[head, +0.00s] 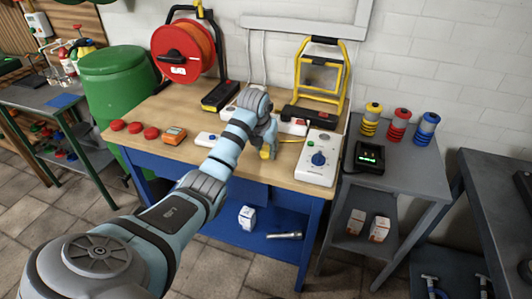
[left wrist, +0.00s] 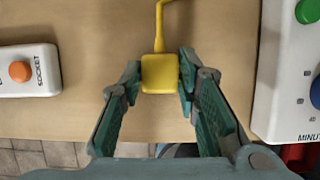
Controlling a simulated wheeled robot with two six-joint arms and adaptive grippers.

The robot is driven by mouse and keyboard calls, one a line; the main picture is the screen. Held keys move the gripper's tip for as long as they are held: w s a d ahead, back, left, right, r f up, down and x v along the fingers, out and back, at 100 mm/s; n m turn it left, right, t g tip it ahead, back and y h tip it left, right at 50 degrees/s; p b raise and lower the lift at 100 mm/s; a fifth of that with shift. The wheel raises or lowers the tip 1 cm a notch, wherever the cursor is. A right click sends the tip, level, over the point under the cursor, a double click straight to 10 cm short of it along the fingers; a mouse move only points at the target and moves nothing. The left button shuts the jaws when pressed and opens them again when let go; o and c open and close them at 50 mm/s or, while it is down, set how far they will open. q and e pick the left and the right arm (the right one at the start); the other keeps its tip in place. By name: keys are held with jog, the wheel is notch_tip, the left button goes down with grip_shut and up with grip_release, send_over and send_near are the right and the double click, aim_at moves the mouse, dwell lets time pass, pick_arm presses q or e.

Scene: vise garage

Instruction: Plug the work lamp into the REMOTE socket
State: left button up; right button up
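The work lamp (head: 345,85), with a yellow frame, stands at the back right of the workbench. Its yellow plug (left wrist: 160,74) has a yellow cable (left wrist: 159,28) running away from it. My left gripper (left wrist: 160,80) has one finger on each side of the plug and appears shut on it, above the bench near its front edge. In the head view the plug (head: 267,153) shows under the left gripper (head: 268,147). A white box with an orange button (left wrist: 20,72), lettered SOCKET, lies left of the plug. No socket marked REMOTE is readable. My right gripper is not in view.
A white timer box (head: 318,160) with a blue knob stands right of the plug. A black power strip (head: 308,114) lies before the lamp. A red cable reel (head: 178,55) and several red discs (head: 134,127) are on the left. My left arm hides part of the bench (head: 160,108).

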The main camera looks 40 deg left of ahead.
pick_arm(q)
jog(key=shift+c, duration=1.4)
jog(key=shift+r, duration=0.15)
jog(key=shift+r, duration=0.3)
notch_tip(320, 180, up, 8)
jog(key=p, duration=0.3)
jog(key=shift+f, duration=0.2)
notch_tip(320, 180, up, 12)
jog(key=p, duration=1.1)
send_over(266, 150)
jog(key=shift+s+f, duration=0.1)
jog(key=shift+f, duration=0.1)
jog(key=shift+f, duration=0.1)
jog(key=shift+f+b, duration=0.3)
